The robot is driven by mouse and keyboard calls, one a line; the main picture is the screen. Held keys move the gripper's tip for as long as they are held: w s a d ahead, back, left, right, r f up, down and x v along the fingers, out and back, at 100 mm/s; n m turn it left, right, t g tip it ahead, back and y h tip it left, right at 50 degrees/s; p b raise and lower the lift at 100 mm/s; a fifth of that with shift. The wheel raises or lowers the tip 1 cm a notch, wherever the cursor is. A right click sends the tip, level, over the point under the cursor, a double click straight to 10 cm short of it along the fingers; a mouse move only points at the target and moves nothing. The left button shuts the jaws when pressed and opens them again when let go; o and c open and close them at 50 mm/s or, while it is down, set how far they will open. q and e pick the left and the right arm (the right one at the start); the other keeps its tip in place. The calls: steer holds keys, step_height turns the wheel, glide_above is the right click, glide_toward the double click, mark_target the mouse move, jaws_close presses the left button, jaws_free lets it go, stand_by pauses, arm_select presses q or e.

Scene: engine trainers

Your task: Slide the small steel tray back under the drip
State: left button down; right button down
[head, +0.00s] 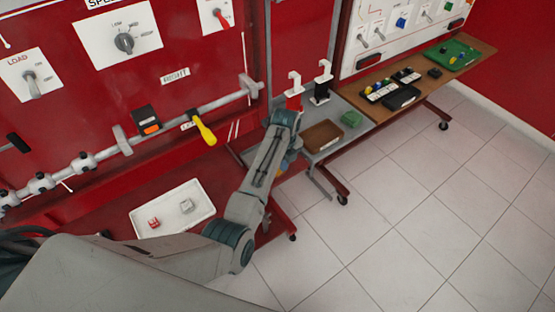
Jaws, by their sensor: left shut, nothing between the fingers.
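I cannot pick out a small steel tray or a drip for certain. A white shallow tray (140,222) lies on the low red shelf at the lower left, with a small red block (153,223) and a small grey block (187,206) in it. My left arm reaches up from the bottom left past this tray's right side. My left gripper (288,162) is mostly hidden behind my own forearm and wrist, beside the grey bench. It is shut and empty. My right gripper is not in view.
A red panel with a grey rail and a yellow-handled valve (205,132) stands at the left. The grey bench holds a brown tray (322,136) and a green block (351,119). A wooden bench (400,108) stands beyond. Tiled floor (400,220) is clear at the right.

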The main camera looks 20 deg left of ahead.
mark_target(248, 156)
arm_select(q)
step_height(248, 156, down, 2)
steer(key=shift+w+a+f+p, duration=0.15)
steer(key=shift+w+a+p, duration=0.1)
steer(key=shift+w+a, duration=0.3)
steer(key=shift+w+a+f+p, duration=0.15)
steer(key=shift+w+a+p, duration=0.15)
steer(key=shift+a, duration=0.4)
steer(key=shift+w+a+f, duration=0.1)
steer(key=shift+w+a, duration=0.25)
steer(key=w+a+b, duration=0.1)
steer(key=w+a, duration=0.1)
steer(key=w+a+b, duration=0.1)
steer(key=w+a, duration=0.1)
steer(key=a, duration=0.1)
steer(key=shift+w+a, duration=0.1)
steer(key=shift+a, duration=0.1)
steer(key=shift+d, duration=0.1)
steer(key=shift+r, duration=0.2)
